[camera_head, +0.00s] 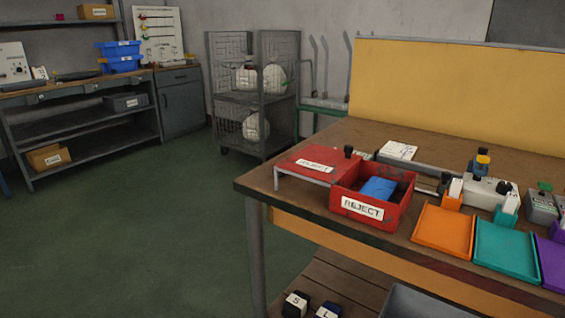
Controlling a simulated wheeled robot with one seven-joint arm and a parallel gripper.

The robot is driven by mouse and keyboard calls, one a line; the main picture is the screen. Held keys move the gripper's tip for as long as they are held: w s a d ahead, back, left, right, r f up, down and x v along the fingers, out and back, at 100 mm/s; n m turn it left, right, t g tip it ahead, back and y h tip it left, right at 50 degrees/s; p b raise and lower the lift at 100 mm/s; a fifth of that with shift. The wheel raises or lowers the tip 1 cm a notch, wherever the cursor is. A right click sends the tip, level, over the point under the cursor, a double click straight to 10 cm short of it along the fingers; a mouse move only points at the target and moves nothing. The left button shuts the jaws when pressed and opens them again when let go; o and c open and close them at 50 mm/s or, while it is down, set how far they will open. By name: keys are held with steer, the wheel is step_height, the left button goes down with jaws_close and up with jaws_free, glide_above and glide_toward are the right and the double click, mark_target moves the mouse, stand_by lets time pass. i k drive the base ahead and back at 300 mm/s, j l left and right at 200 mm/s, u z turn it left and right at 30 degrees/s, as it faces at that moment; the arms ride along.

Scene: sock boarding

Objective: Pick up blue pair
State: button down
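A blue folded item (378,188) lies inside the red bin labelled REJECT (362,210), near the left end of the workbench. It looks soft and flat, but I cannot tell whether it is a pair. My gripper is not in view.
The wooden workbench (300,143) has a yellow back panel (440,90). A red stand (315,163) is beside the bin. Orange (443,231), teal (505,250) and purple (550,262) trays line the front edge. Green floor (130,240) is clear at left.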

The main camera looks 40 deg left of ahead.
mark_target(380, 188)
steer(key=u, duration=1.5)
